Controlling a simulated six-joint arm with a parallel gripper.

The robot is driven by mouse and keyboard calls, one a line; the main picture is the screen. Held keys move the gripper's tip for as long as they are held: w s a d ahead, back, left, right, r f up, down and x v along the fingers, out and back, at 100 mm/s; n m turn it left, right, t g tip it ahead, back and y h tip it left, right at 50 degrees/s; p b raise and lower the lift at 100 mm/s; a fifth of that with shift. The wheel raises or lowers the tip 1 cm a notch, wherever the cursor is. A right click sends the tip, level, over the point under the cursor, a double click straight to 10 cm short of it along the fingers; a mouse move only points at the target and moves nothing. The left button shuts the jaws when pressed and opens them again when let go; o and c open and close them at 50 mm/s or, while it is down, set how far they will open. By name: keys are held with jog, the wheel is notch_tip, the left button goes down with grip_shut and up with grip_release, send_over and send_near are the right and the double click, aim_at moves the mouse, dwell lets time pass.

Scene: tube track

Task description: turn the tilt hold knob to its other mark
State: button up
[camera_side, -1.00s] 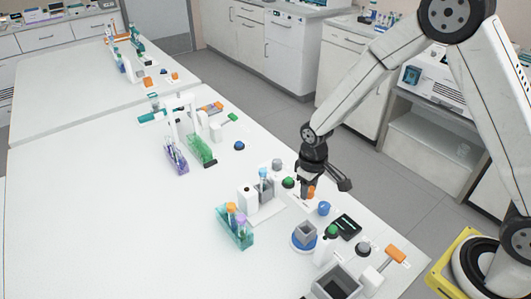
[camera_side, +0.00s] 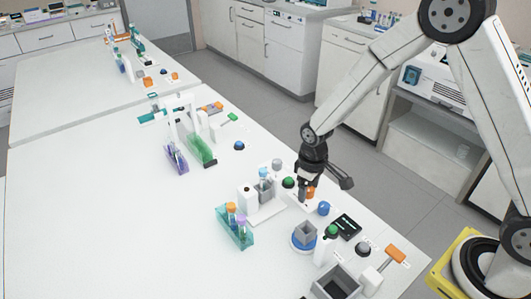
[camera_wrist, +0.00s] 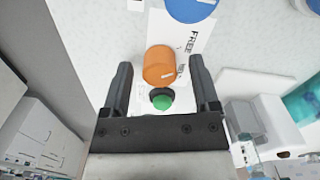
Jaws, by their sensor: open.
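An orange round knob (camera_wrist: 159,65) with a pale mark line stands on a white label plate (camera_wrist: 188,40) in the wrist view. The word FREE is printed beside it, and a second word is partly hidden by the knob. I take it as the tilt hold knob; it also shows in the side view (camera_side: 311,193). My gripper (camera_wrist: 160,72) is open, with one finger on each side of the knob and a visible gap at both sides. In the side view my gripper (camera_side: 305,190) points down at the knob. Whether its fingertips are level with the knob is unclear.
A green button (camera_wrist: 161,101) sits close to the knob. A blue knob (camera_side: 324,208) is on the other side. A white stand with a tube (camera_side: 264,185) and a teal tube rack (camera_side: 234,232) are to the left.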

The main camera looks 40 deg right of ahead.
aim_at(312, 189)
jog(key=shift+r, duration=3.9)
jog(key=shift+s+d+r, duration=0.2)
jog(key=shift+s+d, duration=0.05)
jog(key=shift+s, duration=0.2)
jog(key=s+d+r+m+t, duration=0.2)
jog(key=s+d+m, duration=0.1)
jog(key=s, duration=0.8)
jog(key=shift+s+d+t, duration=0.15)
jog(key=shift+d+t, duration=0.15)
jog(key=shift+d, duration=0.1)
jog(key=shift+c, duration=0.4)
